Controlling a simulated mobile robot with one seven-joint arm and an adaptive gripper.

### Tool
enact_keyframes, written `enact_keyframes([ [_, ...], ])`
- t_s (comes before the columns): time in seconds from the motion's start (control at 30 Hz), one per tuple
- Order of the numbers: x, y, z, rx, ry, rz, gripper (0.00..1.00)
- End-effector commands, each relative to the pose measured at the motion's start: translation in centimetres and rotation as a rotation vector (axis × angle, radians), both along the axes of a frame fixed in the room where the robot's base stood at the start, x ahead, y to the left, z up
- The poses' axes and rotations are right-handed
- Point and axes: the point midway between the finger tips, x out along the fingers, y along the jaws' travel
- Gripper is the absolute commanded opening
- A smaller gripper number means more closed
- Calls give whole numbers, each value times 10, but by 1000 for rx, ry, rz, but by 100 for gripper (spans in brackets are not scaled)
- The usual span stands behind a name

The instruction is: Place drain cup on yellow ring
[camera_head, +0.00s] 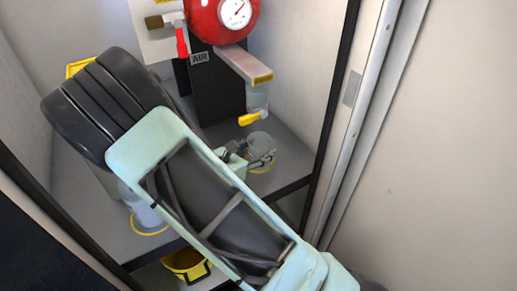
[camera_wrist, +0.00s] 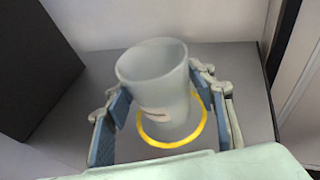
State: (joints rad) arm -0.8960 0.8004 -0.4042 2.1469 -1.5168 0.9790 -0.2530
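The drain cup (camera_wrist: 152,75) is a translucent grey-white tapered cup, open at the top. In the wrist view it stands between the two fingers of my gripper (camera_wrist: 165,108), with the blue pads close against both its sides. The yellow ring (camera_wrist: 151,142) shows around the cup's base on the left, front and right. I cannot tell whether the base rests on the shelf or is slightly above it. In the head view my arm comes from the lower right, and my gripper (camera_head: 251,157) is at the cup (camera_head: 259,142), with part of the ring (camera_head: 265,170) showing below.
A yellow-handled valve (camera_head: 249,119) with a clear bowl hangs just above the cup. A red tank with a gauge (camera_head: 236,13) is higher up. Another yellow ring (camera_head: 149,232) with a clear vessel is at the left. A yellow bucket (camera_head: 186,264) is below the shelf edge.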

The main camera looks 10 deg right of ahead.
Motion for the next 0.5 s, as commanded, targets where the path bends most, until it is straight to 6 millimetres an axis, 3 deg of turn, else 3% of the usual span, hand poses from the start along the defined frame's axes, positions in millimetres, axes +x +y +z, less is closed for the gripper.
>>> enact_keyframes([
  [0.1,0,0,0,0,0,0,64],
  [0.5,-5,7,7,1,1,2,64],
])
